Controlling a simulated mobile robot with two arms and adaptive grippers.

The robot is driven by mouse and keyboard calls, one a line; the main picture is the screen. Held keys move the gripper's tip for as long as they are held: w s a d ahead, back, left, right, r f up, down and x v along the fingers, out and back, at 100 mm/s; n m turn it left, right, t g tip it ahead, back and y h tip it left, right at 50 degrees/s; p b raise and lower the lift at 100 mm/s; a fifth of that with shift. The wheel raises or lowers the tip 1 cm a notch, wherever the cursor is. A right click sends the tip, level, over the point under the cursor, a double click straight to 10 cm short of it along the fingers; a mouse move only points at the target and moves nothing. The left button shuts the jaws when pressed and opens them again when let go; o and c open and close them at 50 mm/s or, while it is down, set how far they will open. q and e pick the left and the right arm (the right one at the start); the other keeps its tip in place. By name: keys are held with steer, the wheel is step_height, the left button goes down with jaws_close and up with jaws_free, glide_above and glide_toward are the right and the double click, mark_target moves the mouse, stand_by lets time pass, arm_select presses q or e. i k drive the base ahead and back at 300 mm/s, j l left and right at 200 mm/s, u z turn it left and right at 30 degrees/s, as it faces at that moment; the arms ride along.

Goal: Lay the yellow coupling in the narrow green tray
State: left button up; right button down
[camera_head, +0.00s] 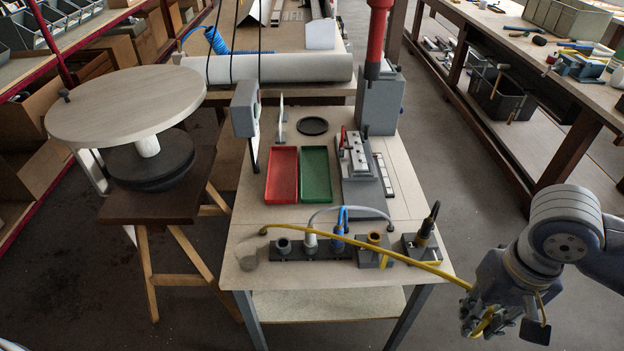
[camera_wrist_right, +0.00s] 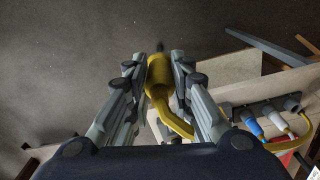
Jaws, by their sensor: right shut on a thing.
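My right gripper (camera_head: 484,320) is at the lower right, beyond the table's front right corner, over the floor. It is shut on the yellow coupling (camera_wrist_right: 159,70), which shows between its fingers in the right wrist view. A yellow cable (camera_head: 400,257) runs from the coupling back across the table front. The narrow green tray (camera_head: 316,174) lies empty on the table, beside a red tray (camera_head: 282,174) on its left. The coupling is well apart from the tray. My left gripper is not in view.
A row of grey sockets (camera_head: 290,250) with white, blue and dark plugs stands along the table (camera_head: 258,215) front. A grey press with a red column (camera_head: 375,60) and a clamp fixture (camera_head: 362,175) stand right of the trays. A round wooden disc (camera_head: 125,100) is at left.

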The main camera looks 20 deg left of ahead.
mark_target(308, 203)
steer(key=i+u, duration=0.75)
steer(key=i+l+u, duration=0.25)
steer(key=u, duration=0.15)
steer(key=i, duration=0.1)
